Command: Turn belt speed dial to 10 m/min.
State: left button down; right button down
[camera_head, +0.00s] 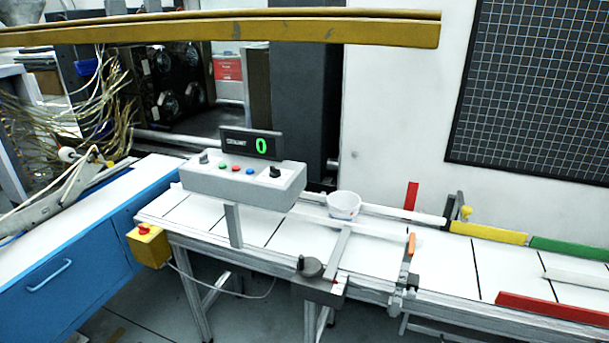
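A grey control box (243,183) stands on a post above the conveyor. A dark display (251,143) on top shows a green 0 beside small white lettering. Scale marks on the knobs and dial are too small to read, and I cannot tell which one sets belt speed. Neither gripper shows.
The white conveyor belt (373,257) runs left to right. A blue cabinet (62,277) stands left. Coloured rails (488,233) line the right part.

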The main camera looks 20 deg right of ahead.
aim_at(275, 173)
jog(key=i+j+z, duration=0.4)
jog(key=j, duration=0.15)
jog(key=j+z, duration=0.4)
jog(key=j, duration=0.2)
jog(key=i, duration=0.05)
